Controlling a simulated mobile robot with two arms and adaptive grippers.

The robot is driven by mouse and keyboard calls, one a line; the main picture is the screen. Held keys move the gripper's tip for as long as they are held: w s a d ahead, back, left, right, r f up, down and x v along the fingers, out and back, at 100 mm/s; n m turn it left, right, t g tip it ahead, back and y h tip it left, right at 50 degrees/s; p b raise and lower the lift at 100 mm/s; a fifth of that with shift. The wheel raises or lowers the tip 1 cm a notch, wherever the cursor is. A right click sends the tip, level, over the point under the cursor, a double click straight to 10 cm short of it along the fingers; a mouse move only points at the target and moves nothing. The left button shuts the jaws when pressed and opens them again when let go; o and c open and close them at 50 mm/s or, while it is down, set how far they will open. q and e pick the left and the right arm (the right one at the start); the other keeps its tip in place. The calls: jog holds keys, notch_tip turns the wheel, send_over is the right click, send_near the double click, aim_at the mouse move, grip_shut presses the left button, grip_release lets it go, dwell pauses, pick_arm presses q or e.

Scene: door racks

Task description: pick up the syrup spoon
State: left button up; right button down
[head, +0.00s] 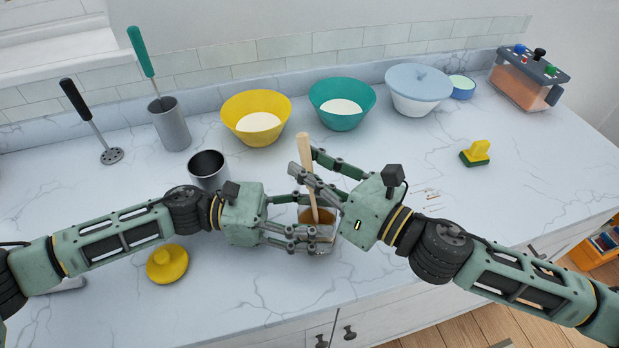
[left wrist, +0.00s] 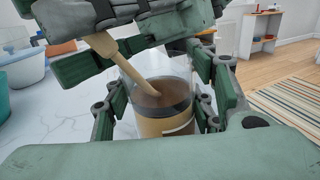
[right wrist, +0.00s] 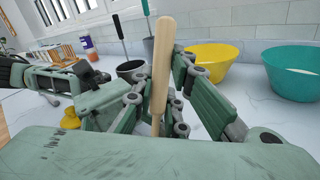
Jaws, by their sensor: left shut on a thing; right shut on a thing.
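The syrup spoon (head: 304,152) has a pale wooden handle and leans in a glass jar of brown syrup (left wrist: 163,126). Its lower end is hidden in the syrup. My left gripper (head: 305,218) is shut around the jar, low over the counter. My right gripper (head: 318,182) is above the jar and shut on the spoon handle, which also shows upright between the fingers in the right wrist view (right wrist: 161,70). The top of the handle sticks up past the fingers. The fingers hide much of the jar in the head view.
Behind the grippers stand a dark metal cup (head: 208,166), a yellow bowl (head: 257,132), a teal bowl (head: 342,118) and a lidded blue bowl (head: 418,100). A yellow lid (head: 167,264) lies in front of my left arm. A sponge (head: 475,154) lies to the right. The front counter is mostly clear.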

notch_tip(320, 180, up, 10)
jog(key=shift+f, duration=0.1)
dwell(0.4)
pick_arm(q)
jog(key=o, duration=1.4)
jog(key=shift+a, duration=0.1)
jog(key=a, duration=1.2)
jog(key=shift+w, duration=0.25)
jog(key=shift+d, duration=0.1)
